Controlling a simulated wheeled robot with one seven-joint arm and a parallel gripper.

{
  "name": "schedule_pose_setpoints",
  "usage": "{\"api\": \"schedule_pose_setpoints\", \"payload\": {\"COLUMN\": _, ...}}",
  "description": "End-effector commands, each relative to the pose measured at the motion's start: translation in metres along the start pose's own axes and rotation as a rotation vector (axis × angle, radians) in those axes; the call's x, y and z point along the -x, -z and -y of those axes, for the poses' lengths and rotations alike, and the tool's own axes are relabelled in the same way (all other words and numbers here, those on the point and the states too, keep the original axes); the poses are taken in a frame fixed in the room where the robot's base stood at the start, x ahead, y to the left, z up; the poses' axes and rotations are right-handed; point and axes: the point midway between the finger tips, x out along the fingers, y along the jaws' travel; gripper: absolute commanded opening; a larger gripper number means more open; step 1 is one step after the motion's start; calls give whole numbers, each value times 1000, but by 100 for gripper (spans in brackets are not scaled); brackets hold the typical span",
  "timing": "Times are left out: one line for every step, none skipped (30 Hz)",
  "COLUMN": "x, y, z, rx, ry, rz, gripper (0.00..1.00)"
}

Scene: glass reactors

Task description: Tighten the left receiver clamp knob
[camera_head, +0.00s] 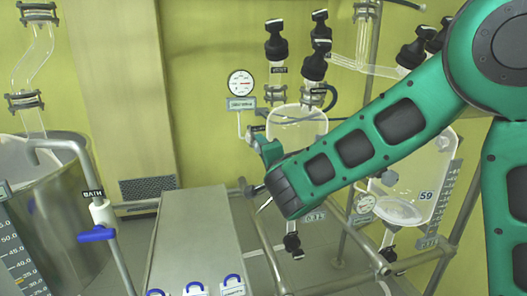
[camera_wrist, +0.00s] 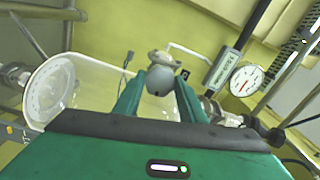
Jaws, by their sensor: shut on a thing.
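The left receiver is a clear glass vessel (camera_head: 300,122) behind my forearm in the head view; my arm hides its lower part. A large clear glass vessel (camera_wrist: 75,88) fills the left of the wrist view. In the wrist view my gripper (camera_wrist: 161,84) has its two green fingers on either side of a small grey rounded knob (camera_wrist: 160,72), shut on it. In the head view my gripper (camera_head: 268,152) is at the left side of the left receiver; the knob cannot be made out there.
A round gauge (camera_head: 240,83) is on the wall side, also seen close to my gripper's right in the wrist view (camera_wrist: 245,80). Black-handled valves (camera_head: 276,45) stand above. The right receiver (camera_head: 415,185) is behind my arm. A grey bench (camera_head: 195,240) with blue-handled items is at front left.

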Motion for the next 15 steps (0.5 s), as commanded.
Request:
{"api": "schedule_pose_setpoints", "payload": {"x": 0, "y": 5, "z": -7, "rx": 2, "ry": -14, "rz": -8, "gripper": 15}}
{"api": "schedule_pose_setpoints", "payload": {"x": 0, "y": 5, "z": -7, "rx": 1, "ry": -14, "rz": -8, "gripper": 15}}
{"api": "schedule_pose_setpoints", "payload": {"x": 0, "y": 5, "z": -7, "rx": 0, "ry": -14, "rz": -8, "gripper": 15}}
{"api": "schedule_pose_setpoints", "payload": {"x": 0, "y": 5, "z": -7, "rx": -1, "ry": -14, "rz": -8, "gripper": 15}}
{"api": "schedule_pose_setpoints", "payload": {"x": 0, "y": 5, "z": -7, "rx": -1, "ry": -14, "rz": -8, "gripper": 15}}
{"api": "schedule_pose_setpoints", "payload": {"x": 0, "y": 5, "z": -7, "rx": -1, "ry": -14, "rz": -8, "gripper": 15}}
{"api": "schedule_pose_setpoints", "payload": {"x": 0, "y": 5, "z": -7, "rx": -1, "ry": -14, "rz": -8, "gripper": 15}}
{"api": "schedule_pose_setpoints", "payload": {"x": 0, "y": 5, "z": -7, "rx": 0, "ry": -14, "rz": -8, "gripper": 15}}
{"api": "schedule_pose_setpoints", "payload": {"x": 0, "y": 5, "z": -7, "rx": 0, "ry": -14, "rz": -8, "gripper": 15}}
{"api": "schedule_pose_setpoints", "payload": {"x": 0, "y": 5, "z": -7, "rx": 0, "ry": -14, "rz": -8, "gripper": 15}}
{"api": "schedule_pose_setpoints", "payload": {"x": 0, "y": 5, "z": -7, "rx": 0, "ry": -15, "rz": -8, "gripper": 15}}
{"api": "schedule_pose_setpoints", "payload": {"x": 0, "y": 5, "z": -7, "rx": 0, "ry": -15, "rz": -8, "gripper": 15}}
{"api": "schedule_pose_setpoints", "payload": {"x": 0, "y": 5, "z": -7, "rx": 0, "ry": -14, "rz": -8, "gripper": 44}}
{"api": "schedule_pose_setpoints", "payload": {"x": 0, "y": 5, "z": -7, "rx": 0, "ry": -14, "rz": -8, "gripper": 51}}
{"api": "schedule_pose_setpoints", "payload": {"x": 0, "y": 4, "z": -6, "rx": 0, "ry": -12, "rz": -7, "gripper": 56}}
